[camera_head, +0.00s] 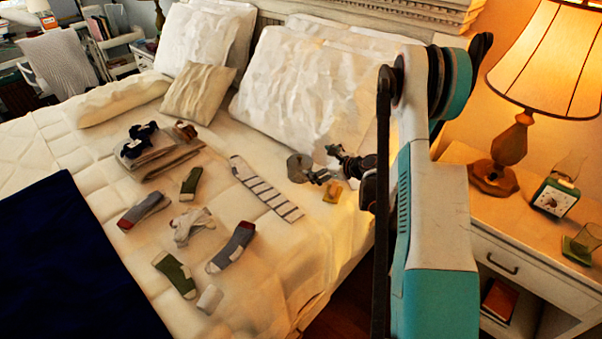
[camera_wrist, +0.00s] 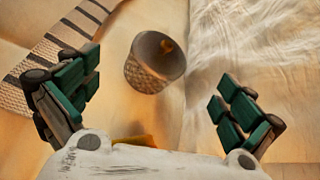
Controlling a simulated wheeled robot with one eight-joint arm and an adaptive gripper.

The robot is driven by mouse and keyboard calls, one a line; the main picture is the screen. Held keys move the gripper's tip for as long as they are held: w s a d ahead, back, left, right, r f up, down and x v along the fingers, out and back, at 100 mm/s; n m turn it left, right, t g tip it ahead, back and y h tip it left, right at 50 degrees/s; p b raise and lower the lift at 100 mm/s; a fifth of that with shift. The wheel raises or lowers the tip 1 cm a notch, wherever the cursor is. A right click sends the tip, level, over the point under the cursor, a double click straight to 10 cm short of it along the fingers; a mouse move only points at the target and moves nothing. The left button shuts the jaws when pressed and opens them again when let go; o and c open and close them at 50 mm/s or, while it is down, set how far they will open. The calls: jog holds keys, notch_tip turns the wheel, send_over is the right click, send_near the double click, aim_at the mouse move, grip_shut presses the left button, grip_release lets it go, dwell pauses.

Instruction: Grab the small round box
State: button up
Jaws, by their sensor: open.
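The small round box (camera_head: 298,167) is grey and sits on the bed near the large pillows. In the wrist view the round box (camera_wrist: 153,72) has a patterned side and an open-looking top with a small orange-brown spot inside. My gripper (camera_head: 322,165) is just to the right of the box in the head view. In the wrist view my gripper (camera_wrist: 155,84) is open, its green-padded fingers wide apart. The box shows between and slightly beyond them, with no finger touching it.
White pillows (camera_head: 300,90) rise behind. Several socks and folded clothes (camera_head: 160,150) lie further left. A nightstand (camera_head: 520,235) with a lamp (camera_head: 548,60) stands right.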

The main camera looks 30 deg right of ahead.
aim_at(310, 168)
jog(key=w+f+m+b, duration=0.1)
jog(key=w+f, duration=0.2)
jog(key=w+f+m+b, duration=0.1)
jog(key=w+f+m, duration=0.1)
jog(key=w+f, duration=0.1)
jog(key=shift+a+f+t, duration=0.2)
jog(key=shift+f+t, duration=0.1)
jog(key=shift+f, duration=0.2)
jog(key=shift+y, duration=0.3)
jog(key=b+x, duration=0.1)
jog(key=x, duration=0.2)
jog(key=b+x, duration=0.1)
jog(key=x, duration=0.1)
jog(key=shift+f+b, duration=0.3)
jog(key=shift+b, duration=0.05)
jog(key=shift+r, duration=0.1)
jog(key=c, duration=0.9)
